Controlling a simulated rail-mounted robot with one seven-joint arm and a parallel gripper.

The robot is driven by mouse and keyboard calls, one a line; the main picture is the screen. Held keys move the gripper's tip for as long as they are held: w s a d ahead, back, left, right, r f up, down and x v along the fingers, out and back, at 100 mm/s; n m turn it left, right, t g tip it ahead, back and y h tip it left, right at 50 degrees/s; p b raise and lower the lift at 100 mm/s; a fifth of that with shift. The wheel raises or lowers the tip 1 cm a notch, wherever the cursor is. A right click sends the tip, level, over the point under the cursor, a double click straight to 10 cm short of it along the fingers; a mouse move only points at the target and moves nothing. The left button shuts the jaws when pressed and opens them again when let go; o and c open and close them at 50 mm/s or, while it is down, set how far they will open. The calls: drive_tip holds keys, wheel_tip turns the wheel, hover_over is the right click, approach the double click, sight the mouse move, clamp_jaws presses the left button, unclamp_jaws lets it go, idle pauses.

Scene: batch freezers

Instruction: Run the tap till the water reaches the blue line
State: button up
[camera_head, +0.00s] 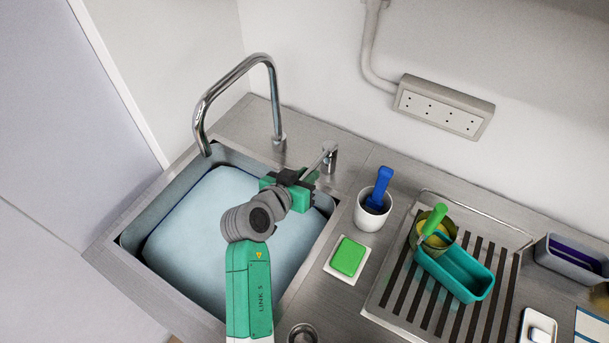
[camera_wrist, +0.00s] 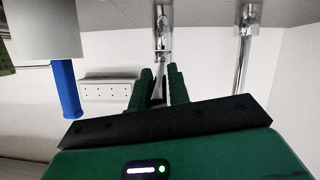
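The tap has a tall curved chrome spout (camera_head: 240,72) at the back of the sink; no stream shows below its mouth. Its separate lever mixer (camera_head: 328,157) stands to the right, with a thin rod pointing toward my gripper. The sink (camera_head: 135,238) holds a flat pale blue surface (camera_head: 200,215) that looks like water. My gripper (camera_head: 309,176) is over the sink's back right edge. In the wrist view, my gripper's fingers (camera_wrist: 160,72) stand apart on either side of the lever rod (camera_wrist: 163,60); contact is not clear.
Right of the sink are a white cup (camera_head: 370,216) with a blue-handled tool (camera_head: 379,185), a green sponge (camera_head: 348,256) and a drying rack (camera_head: 400,290). The rack bears a teal tray (camera_head: 455,272) and a yellowish pot (camera_head: 422,236). A socket strip (camera_head: 444,106) is on the wall.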

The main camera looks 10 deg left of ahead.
drive_tip(key=o, duration=0.3)
drive_tip(key=p+v, duration=0.1)
drive_tip(key=v, duration=0.6)
drive_tip(key=shift+s+a+r, duration=0.2)
drive_tip(key=shift+s, duration=0.1)
idle(0.9)
